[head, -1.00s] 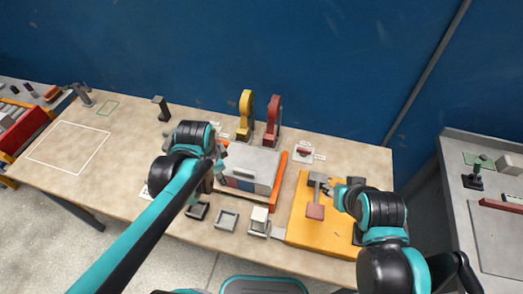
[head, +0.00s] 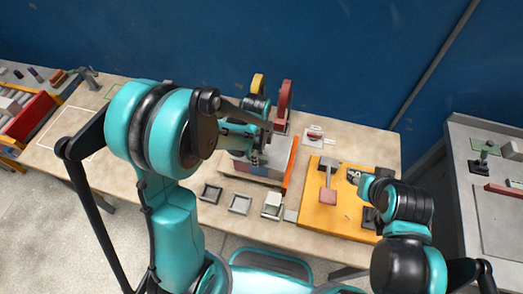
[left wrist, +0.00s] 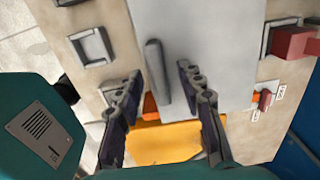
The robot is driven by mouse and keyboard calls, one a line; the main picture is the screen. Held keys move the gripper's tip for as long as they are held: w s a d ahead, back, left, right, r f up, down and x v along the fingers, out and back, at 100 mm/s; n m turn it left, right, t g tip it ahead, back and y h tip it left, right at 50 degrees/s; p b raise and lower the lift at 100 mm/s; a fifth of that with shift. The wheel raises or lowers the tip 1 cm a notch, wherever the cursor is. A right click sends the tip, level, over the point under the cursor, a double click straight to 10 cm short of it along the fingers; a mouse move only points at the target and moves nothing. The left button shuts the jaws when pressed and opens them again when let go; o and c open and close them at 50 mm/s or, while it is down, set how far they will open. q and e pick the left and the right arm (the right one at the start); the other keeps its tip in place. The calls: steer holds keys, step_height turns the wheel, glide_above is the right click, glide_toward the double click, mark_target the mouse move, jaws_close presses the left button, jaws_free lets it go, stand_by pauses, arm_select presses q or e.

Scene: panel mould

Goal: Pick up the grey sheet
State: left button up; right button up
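The grey sheet (left wrist: 205,35) lies flat below my left gripper in the left wrist view, with a darker grey bar-shaped handle (left wrist: 156,78) standing on it. My left gripper (left wrist: 160,88) is open, its two fingers on either side of the handle's line; I cannot tell whether they touch it. In the head view my left arm hides most of the sheet, on the block in the orange frame (head: 290,168). My right gripper (head: 354,176) hangs over the yellow-orange board (head: 322,213); its fingers are too small to read.
Yellow (head: 258,84) and red (head: 285,98) upright pieces stand behind the frame. Small grey trays (head: 240,204) line the table's front. A red bin (head: 28,115) is at far left.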

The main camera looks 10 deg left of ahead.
arm_select(q)
steer(key=shift+f, duration=0.55)
steer(key=shift+c, duration=0.3)
jaws_close()
steer(key=shift+r, duration=0.1)
steer(key=shift+r, duration=0.1)
